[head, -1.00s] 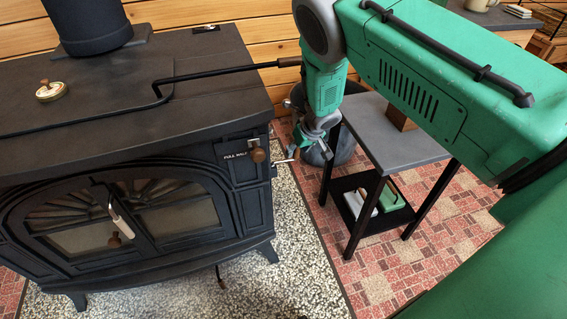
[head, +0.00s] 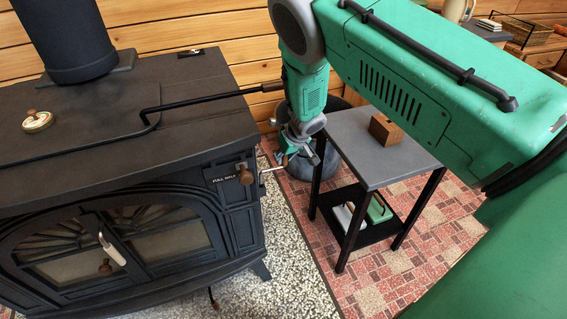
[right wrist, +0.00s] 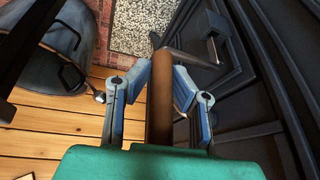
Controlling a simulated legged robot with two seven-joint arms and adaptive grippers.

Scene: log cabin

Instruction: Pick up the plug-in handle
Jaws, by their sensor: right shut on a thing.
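The plug-in handle (head: 273,168) shows in the head view as a short pale rod with a brown end, beside the stove's right side. In the right wrist view its brown round grip (right wrist: 160,105) lies lengthwise between the fingers. My right gripper (head: 290,155) is low beside the stove's front right corner, shut on the brown grip. Its two blue-grey fingers (right wrist: 160,80) flank the grip in the wrist view. Whether the rod still touches the stove cannot be told. My left gripper is not in view.
The black stove (head: 110,120) fills the left, with a wood-ended bent rod (head: 200,100) across its top and a brown knob (head: 245,177) on its corner. A grey side table (head: 370,150) with a wooden block (head: 386,130) stands right of my gripper. A dark bucket (right wrist: 50,50) is close by.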

